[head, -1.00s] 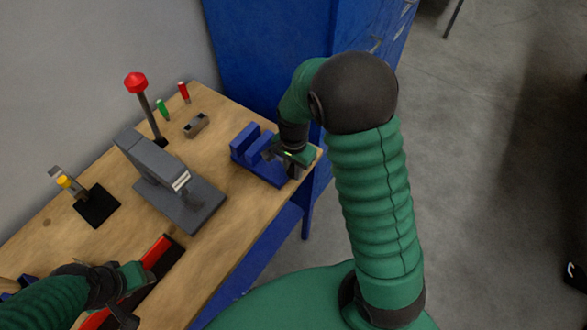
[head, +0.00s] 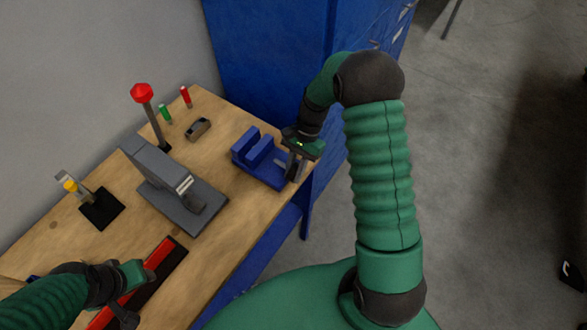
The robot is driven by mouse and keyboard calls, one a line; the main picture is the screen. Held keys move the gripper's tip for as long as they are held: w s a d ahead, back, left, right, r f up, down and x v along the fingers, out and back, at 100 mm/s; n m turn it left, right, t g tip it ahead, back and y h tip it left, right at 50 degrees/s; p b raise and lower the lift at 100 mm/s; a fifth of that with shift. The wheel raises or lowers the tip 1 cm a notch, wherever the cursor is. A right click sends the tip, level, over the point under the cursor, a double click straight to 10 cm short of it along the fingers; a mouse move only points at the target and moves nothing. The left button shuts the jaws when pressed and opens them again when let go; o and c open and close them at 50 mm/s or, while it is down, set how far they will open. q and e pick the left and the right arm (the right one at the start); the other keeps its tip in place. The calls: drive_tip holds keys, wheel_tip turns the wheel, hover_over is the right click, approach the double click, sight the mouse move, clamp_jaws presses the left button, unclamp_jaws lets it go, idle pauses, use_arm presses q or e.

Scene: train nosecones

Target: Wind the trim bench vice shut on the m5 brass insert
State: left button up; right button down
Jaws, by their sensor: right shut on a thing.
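The blue trim bench vice (head: 249,157) sits at the right end of the wooden bench, with its two upright jaws on a flat base. A narrow gap shows between the jaws. I cannot make out the brass insert; the angle may hide it. My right gripper (head: 293,168) is at the vice's right end, pointing down, shut on what looks like the vice handle (head: 283,165), which it mostly covers. My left gripper (head: 132,294) hangs low over the red and black strip at the front left; its finger opening is unclear.
A grey press-like tool (head: 180,195) stands mid-bench, left of the vice. Behind it are a red-knobbed lever (head: 145,105), a small grey block (head: 198,129), and green and red upright handles. A black-based stand (head: 101,209) is at left. A blue cabinet (head: 268,60) rises behind.

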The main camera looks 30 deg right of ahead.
drive_tip(key=shift+w+d+r+g+y, duration=0.1)
drive_tip(key=shift+g+y, duration=0.05)
drive_tip(key=shift+y, duration=0.3)
drive_tip(key=shift+w+d+g+y, duration=0.1)
drive_tip(key=shift+g+y, duration=0.05)
drive_tip(key=shift+y, duration=0.3)
drive_tip(key=shift+d+g+y, duration=0.1)
drive_tip(key=shift+g+y, duration=0.2)
drive_tip(key=shift+y, duration=0.6)
drive_tip(key=y+b, duration=0.2)
drive_tip(key=g+y+b, duration=0.1)
drive_tip(key=b, duration=0.1)
drive_tip(key=shift+d+f+g+y, duration=0.2)
drive_tip(key=shift+f+g+y, duration=0.1)
drive_tip(key=shift+f+y, duration=0.1)
use_arm(q)
drive_tip(key=shift+s+a+f+b, duration=0.1)
drive_tip(key=shift+f+b, duration=1)
drive_tip(key=shift+f, duration=1.75)
use_arm(e)
drive_tip(key=shift+w+d+r+g+y, duration=0.15)
drive_tip(key=shift+g+y, duration=0.15)
drive_tip(key=shift+y, duration=0.35)
drive_tip(key=shift+s+r+g+y, duration=0.1)
drive_tip(key=shift+g+y, duration=0.2)
drive_tip(key=shift+y, duration=0.35)
